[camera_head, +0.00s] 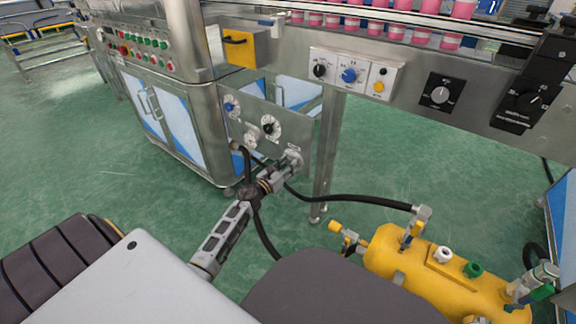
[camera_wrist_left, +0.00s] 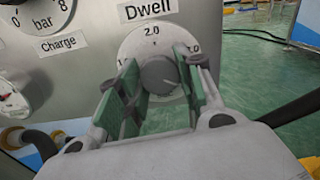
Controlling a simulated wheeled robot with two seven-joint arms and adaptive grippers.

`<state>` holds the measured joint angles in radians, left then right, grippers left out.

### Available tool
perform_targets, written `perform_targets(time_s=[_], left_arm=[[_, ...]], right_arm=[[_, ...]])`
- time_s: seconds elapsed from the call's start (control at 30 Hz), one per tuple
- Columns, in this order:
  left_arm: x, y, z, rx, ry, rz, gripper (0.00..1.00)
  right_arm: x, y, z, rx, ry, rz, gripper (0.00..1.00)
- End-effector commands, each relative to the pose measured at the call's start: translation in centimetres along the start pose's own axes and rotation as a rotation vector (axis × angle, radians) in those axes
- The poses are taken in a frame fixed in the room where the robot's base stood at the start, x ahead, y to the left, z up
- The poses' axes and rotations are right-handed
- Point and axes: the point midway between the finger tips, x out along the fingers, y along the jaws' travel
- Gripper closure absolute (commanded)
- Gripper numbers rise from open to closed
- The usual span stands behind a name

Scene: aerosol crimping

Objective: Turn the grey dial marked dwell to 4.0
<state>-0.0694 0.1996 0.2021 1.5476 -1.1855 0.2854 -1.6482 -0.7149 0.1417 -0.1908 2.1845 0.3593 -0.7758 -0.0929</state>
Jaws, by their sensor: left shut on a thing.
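The grey dwell dial (camera_wrist_left: 160,74) sits on a round white scale plate under a "Dwell" label (camera_wrist_left: 148,9) in the left wrist view. The figure 2.0 shows at the top of the scale; the side figures are partly covered by the fingers. I cannot read the dial's setting clearly. My left gripper (camera_head: 287,165) reaches the lower right of the steel panel (camera_head: 290,118) in the head view and largely covers the dial there. In the wrist view its two green-padded fingers stand on either side of the knob, shut on it. My right gripper is not in view.
A blue knob (camera_head: 229,107) and a black knob (camera_head: 268,127) sit on the same panel, close to my left gripper. A black hose (camera_head: 350,198) runs right to a yellow tank (camera_head: 440,268). A steel leg (camera_head: 325,150) stands just right of the panel.

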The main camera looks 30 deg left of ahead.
Motion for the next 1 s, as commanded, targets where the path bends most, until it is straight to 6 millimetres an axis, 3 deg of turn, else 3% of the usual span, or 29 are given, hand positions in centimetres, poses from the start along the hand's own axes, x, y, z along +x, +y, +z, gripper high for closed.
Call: perform_targets(time_s=[0.4, 0.9, 0.93, 1.0], left_arm=[[-0.1, 0.0, -0.2, 0.209, 0.003, -0.001, 0.88], [-0.1, 0.0, -0.2, 0.234, 0.003, -0.001, 0.88], [-0.1, 0.0, -0.2, 0.234, 0.003, -0.001, 0.63], [-0.1, 0.0, -0.2, 0.234, 0.003, -0.001, 0.54]], right_arm=[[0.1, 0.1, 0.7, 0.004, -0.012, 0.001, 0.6], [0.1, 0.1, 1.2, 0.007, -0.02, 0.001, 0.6], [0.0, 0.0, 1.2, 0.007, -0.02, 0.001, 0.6], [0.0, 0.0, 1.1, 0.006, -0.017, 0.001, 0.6]])
